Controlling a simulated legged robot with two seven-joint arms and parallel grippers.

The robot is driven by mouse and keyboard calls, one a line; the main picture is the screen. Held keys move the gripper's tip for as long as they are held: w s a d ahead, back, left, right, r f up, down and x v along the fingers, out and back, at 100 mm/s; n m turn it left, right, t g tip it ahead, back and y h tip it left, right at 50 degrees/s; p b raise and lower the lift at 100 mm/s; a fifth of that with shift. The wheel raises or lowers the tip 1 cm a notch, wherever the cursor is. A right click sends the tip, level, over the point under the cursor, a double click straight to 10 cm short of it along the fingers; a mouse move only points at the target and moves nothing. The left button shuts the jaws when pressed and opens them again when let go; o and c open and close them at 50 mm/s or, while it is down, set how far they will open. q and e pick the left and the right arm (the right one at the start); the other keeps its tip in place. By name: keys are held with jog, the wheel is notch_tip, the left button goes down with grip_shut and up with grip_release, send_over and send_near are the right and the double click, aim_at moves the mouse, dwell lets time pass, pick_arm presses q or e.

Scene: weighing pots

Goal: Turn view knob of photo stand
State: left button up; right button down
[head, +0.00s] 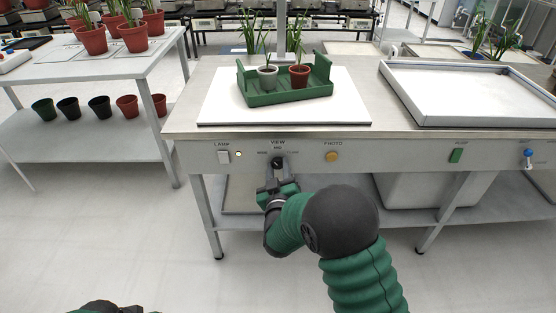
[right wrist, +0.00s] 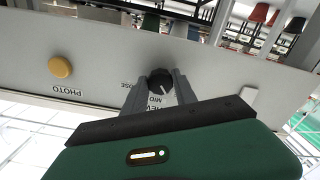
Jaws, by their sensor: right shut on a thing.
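The view knob (head: 278,162) is a small black dial on the front panel of the photo stand (head: 380,153), under the label VIEW. It also shows in the right wrist view (right wrist: 160,78) with a pale pointer line. My right gripper (head: 277,170) reaches the panel from below and is shut on the knob, with one finger on each side of it in the right wrist view (right wrist: 158,88). The knob's exact setting is hard to read. Part of my left arm shows at the bottom left of the head view, but its gripper cannot be made out.
A lamp switch (head: 223,157) and a yellow photo button (head: 332,156) flank the knob. A green crate (head: 290,96) with two potted plants stands on a white board (head: 215,108). A white tray (head: 470,118) is at right. A table (head: 120,70) with red pots stands left.

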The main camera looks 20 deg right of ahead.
jog(key=n+p, duration=0.2)
jog(key=n, duration=0.1)
jog(key=shift+a+r+p, duration=0.1)
jog(key=shift+p, duration=0.2)
jog(key=shift+n+p, duration=0.5)
jog(key=shift+n, duration=0.1)
jog(key=shift+f, duration=0.2)
jog(key=c, duration=1)
grip_release()
jog(key=shift+r, duration=0.1)
jog(key=p+v, duration=0.4)
jog(key=v, duration=1.3)
jog(key=shift+w, duration=0.1)
